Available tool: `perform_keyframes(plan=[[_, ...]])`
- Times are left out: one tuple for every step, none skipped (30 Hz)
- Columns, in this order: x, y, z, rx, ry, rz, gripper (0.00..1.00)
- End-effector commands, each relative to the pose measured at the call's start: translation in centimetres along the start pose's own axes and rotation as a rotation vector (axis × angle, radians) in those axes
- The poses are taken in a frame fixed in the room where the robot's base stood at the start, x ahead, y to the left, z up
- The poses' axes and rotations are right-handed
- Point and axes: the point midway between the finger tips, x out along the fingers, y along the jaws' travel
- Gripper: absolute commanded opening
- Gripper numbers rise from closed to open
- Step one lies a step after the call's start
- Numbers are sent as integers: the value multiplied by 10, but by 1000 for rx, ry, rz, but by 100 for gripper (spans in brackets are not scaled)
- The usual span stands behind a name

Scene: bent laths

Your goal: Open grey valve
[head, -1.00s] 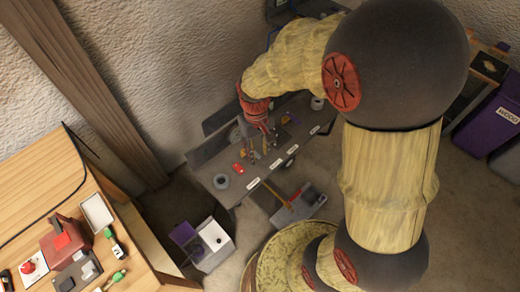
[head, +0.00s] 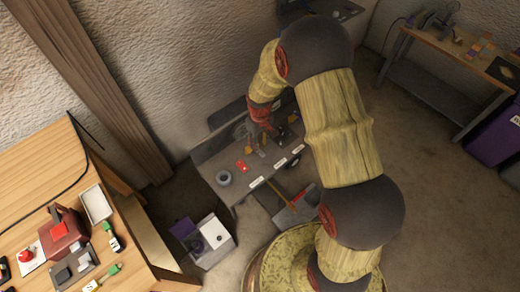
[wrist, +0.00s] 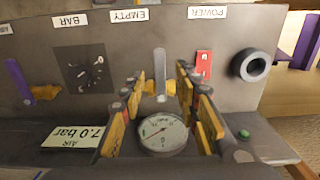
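The grey valve shows in the wrist view as an upright grey lever (wrist: 160,68) on a brass body, below the EMPTY label. My gripper (wrist: 161,84) is open, with one yellow-padded finger on each side of the valve in the picture. I see gaps between the fingers and the lever; whether either touches the brass body I cannot tell. A round white gauge (wrist: 163,133) shows between the fingers, lower in the picture. In the head view my gripper (head: 265,140) is over the grey bench, small and partly hidden by the arm, and the lever is not clear.
A purple lever (wrist: 17,80) on another brass body is at the left. A red switch (wrist: 204,64), a dark ring (wrist: 250,65) and a green button (wrist: 243,134) are at the right. A 7.0 bar card (wrist: 77,137) lies left. A wooden desk (head: 40,165) stands apart.

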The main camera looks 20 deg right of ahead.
Motion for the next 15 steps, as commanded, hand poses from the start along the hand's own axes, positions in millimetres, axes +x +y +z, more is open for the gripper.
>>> perform_keyframes(plan=[[12, 0, 1, 0, -2, -1, 32], [16, 0, 1, 0, -2, -1, 32], [23, 0, 1, 0, -2, -1, 32], [27, 0, 1, 0, -3, -1, 32], [31, 0, 1, 1, -3, -1, 32], [35, 0, 1, 1, -2, -1, 32], [37, 0, 1, 1, -1, -1, 32], [39, 0, 0, 1, -1, 0, 32], [41, 0, 0, 1, 0, 0, 32], [41, 0, 0, 1, 1, 0, 32], [42, 0, 0, 1, 1, 0, 32], [42, 0, 0, 1, 1, 0, 32], [41, 0, 0, 1, 1, 0, 32], [41, 0, 0, 1, 1, 0, 32], [41, 0, 0, 1, 1, 0, 32]])
